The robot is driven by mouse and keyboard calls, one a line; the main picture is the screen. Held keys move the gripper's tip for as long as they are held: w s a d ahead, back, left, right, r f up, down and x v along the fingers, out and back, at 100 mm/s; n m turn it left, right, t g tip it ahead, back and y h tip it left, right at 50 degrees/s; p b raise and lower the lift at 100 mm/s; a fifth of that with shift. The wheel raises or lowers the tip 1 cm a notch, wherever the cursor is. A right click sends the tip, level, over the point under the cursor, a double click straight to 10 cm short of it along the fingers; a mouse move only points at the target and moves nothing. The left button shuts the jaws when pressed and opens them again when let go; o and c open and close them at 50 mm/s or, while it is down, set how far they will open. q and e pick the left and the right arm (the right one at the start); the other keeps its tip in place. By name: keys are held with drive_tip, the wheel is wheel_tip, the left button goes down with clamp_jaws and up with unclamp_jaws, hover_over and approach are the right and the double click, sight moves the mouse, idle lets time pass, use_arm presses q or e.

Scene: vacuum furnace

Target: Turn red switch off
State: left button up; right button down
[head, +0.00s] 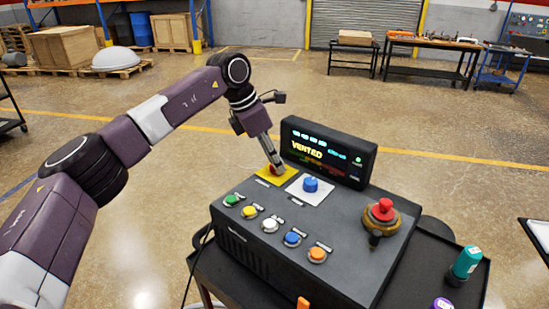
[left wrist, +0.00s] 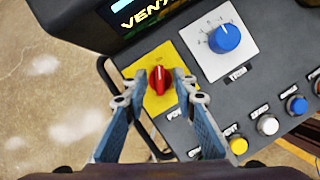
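The red switch (left wrist: 160,79) is a round knob with a raised grip bar, set on a yellow plate (left wrist: 155,107) on the control box. In the left wrist view its bar stands close to upright in the picture. My left gripper (left wrist: 160,76) has one fingertip on each side of the knob. A narrow gap shows between each fingertip and the knob, so it looks open around it. In the head view my left gripper (head: 274,168) reaches down onto the yellow plate (head: 267,177) and mostly hides the red switch. My right gripper is not in view.
A blue knob (head: 311,184) on a white plate sits just right of the switch. A display (head: 328,152) reading "VENTED" stands behind. Several coloured buttons (head: 270,226) line the front, and a red emergency button (head: 385,207) is at the right. A teal-capped bottle (head: 467,262) stands beside the box.

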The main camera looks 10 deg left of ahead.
use_arm(q)
drive_tip(key=c, duration=0.6)
clamp_jaws()
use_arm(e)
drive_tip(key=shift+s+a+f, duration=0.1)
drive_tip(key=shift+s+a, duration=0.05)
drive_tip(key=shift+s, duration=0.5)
